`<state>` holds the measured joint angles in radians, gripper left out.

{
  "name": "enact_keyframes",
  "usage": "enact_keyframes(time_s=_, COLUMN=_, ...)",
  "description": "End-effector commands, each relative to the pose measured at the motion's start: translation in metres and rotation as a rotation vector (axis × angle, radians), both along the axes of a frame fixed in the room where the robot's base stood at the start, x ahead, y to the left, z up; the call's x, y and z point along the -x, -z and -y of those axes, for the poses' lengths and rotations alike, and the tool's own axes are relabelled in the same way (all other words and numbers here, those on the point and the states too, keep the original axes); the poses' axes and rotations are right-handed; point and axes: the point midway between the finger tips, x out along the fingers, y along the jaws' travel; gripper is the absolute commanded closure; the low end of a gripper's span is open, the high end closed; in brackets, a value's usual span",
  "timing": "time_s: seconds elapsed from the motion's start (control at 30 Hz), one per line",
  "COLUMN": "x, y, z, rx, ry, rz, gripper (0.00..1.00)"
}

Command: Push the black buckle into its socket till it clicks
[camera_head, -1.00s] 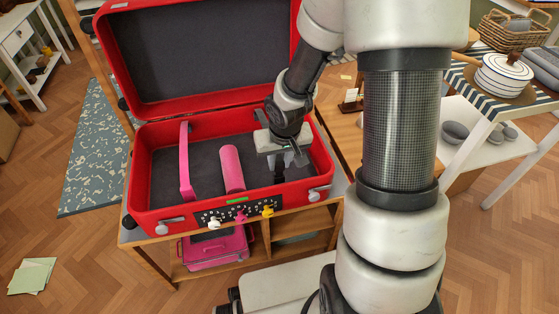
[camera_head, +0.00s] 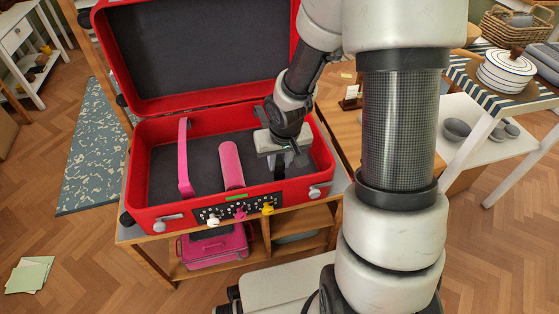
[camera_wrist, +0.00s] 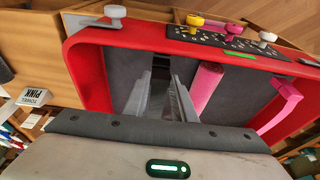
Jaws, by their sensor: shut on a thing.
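The open red suitcase (camera_head: 144,205) stands on a low wooden bench, its lid raised. My gripper (camera_head: 281,163) points down into its right part, close to the inner front wall. It is shut on the black buckle (camera_head: 278,173), which shows only as a small dark piece below the fingers. In the wrist view, my gripper (camera_wrist: 158,82) has its two grey fingers close to a black strap piece (camera_wrist: 161,62) at the front wall. The fingers hide most of the buckle. I cannot make out the socket or whether the two parts meet.
A pink roll (camera_head: 230,165) and an upright pink strap (camera_head: 184,160) stand left of my gripper. Silver latches (camera_head: 319,190) and white, pink and yellow knobs (camera_head: 267,209) line the suitcase front. Bare grey lining (camera_head: 206,150) lies between the pink things.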

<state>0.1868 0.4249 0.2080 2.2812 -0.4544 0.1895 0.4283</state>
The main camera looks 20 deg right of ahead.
Motion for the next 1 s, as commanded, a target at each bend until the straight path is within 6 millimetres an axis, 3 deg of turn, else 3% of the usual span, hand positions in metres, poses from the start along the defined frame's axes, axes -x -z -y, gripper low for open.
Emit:
enact_keyframes(time_s=0.73, x=0.0001, y=0.0110, z=0.0000, rx=0.000, ry=0.000, rz=0.000, gripper=0.97)
enact_keyframes(time_s=0.77, x=0.0001, y=0.0110, z=0.0000, rx=0.000, ry=0.000, rz=0.000, gripper=0.73)
enact_keyframes(time_s=0.8, x=0.0001, y=0.0110, z=0.0000, rx=0.000, ry=0.000, rz=0.000, gripper=0.66)
enact_keyframes(time_s=0.87, x=0.0001, y=0.0110, z=0.0000, rx=0.000, ry=0.000, rz=0.000, gripper=0.56)
enact_keyframes(time_s=1.0, x=0.0001, y=0.0110, z=0.0000, rx=0.000, ry=0.000, rz=0.000, gripper=0.54)
